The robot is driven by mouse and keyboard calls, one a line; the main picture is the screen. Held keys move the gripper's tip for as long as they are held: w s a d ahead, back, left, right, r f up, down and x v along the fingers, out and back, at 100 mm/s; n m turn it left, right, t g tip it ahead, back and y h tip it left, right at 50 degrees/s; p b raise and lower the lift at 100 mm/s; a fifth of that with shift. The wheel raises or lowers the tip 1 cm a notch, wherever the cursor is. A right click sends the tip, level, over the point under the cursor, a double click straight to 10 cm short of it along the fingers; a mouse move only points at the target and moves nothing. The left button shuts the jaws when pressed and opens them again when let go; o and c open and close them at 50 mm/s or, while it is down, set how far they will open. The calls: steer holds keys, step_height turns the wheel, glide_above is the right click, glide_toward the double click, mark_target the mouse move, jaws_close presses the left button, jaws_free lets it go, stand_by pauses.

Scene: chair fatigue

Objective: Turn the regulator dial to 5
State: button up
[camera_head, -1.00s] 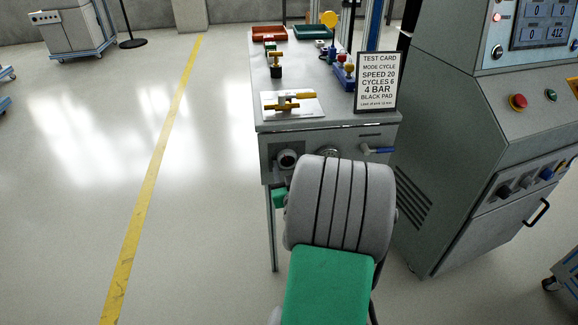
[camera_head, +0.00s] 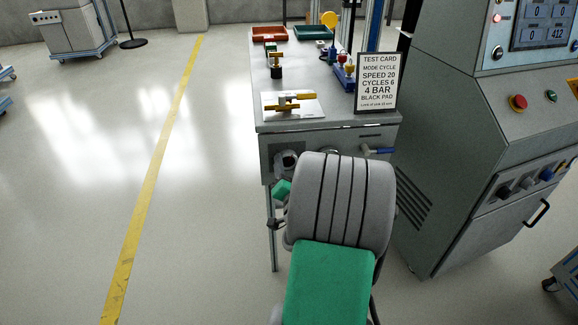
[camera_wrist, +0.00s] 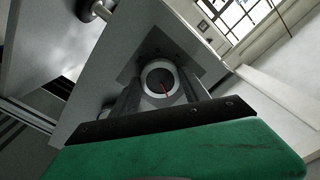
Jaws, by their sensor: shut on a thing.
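The regulator dial (camera_head: 288,160) is on the front panel of the bench, at its left. The pointer aims down and slightly right in that view; I cannot read any scale numbers. My gripper (camera_wrist: 160,90) is shut on the dial, one finger on each side. In the head view its green part shows tilted just below the dial, and my grey and green arm hides part of the panel.
A blue-handled lever (camera_head: 378,150) sticks out of the panel to the right. A test card (camera_head: 377,82) reading "4 BAR" stands on the bench (camera_head: 290,126). A clamp fixture (camera_head: 290,103) is near its front edge.

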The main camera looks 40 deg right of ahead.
steer(key=m+p, duration=0.1)
steer(key=m, duration=0.5)
steer(key=m+p, duration=0.1)
steer(key=m, duration=0.5)
steer(key=shift+m, duration=0.3)
stand_by(0.4)
steer(key=o, duration=1.4)
steer(key=shift+c, duration=0.2)
steer(key=b+v, duration=0.1)
steer(key=v, duration=0.7)
steer(key=shift+b, duration=0.3)
